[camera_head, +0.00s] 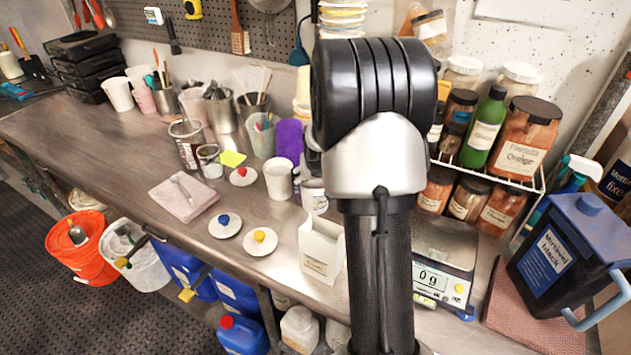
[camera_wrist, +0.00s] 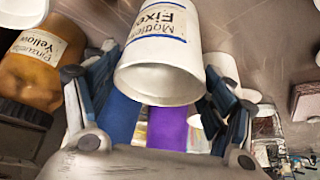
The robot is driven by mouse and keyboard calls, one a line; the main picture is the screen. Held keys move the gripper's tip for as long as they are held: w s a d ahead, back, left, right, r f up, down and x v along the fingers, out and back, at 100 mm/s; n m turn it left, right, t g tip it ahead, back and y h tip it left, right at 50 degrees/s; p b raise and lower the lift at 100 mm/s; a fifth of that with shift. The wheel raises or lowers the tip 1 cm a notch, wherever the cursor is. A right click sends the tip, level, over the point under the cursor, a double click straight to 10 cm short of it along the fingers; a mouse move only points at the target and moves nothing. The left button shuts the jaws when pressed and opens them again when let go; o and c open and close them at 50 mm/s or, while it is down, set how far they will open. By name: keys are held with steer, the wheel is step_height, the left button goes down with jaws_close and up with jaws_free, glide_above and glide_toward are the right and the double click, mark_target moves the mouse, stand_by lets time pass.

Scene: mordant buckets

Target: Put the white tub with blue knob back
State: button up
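A white round piece with a blue knob (camera_head: 225,225) lies on the bench in the head view, left of the arm; it looks like a flat lid. My gripper (camera_wrist: 160,105) shows in the wrist view with its fingers spread. A white tub labelled "Fixer" (camera_wrist: 162,50) appears between or just beyond the fingertips, its round rim toward the camera. Gaps show on both sides, so I see no firm grip. In the head view my arm hides the gripper.
Similar white pieces with a yellow knob (camera_head: 260,241) and a red knob (camera_head: 242,176) lie nearby. A white cup (camera_head: 278,180), a white box (camera_head: 320,250) and a scale (camera_head: 445,262) stand close to the arm. Jars crowd the rack at right. A pink cloth (camera_head: 184,197) lies left.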

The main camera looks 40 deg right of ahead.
steer(key=shift+o, duration=1.1)
steer(key=p+v, duration=0.4)
steer(key=v, duration=0.8)
steer(key=s+a+r+n, duration=0.1)
steer(key=s+a+r, duration=0.15)
steer(key=a, duration=0.25)
steer(key=s+a+r+n+y, duration=0.1)
steer(key=a+r, duration=0.2)
steer(key=a, duration=0.2)
steer(key=s+a+r+n, duration=0.1)
steer(key=s+a+r, duration=0.15)
steer(key=a, duration=0.25)
steer(key=s+a+r+n+y, duration=0.1)
steer(key=s+a+n+y, duration=0.1)
steer(key=s+a, duration=1.1)
steer(key=s+n, duration=0.1)
steer(key=s, duration=0.2)
steer(key=shift+s+r+n, duration=0.2)
steer(key=shift+r+n, duration=0.1)
steer(key=shift+n, duration=0.1)
steer(key=shift+d, duration=0.1)
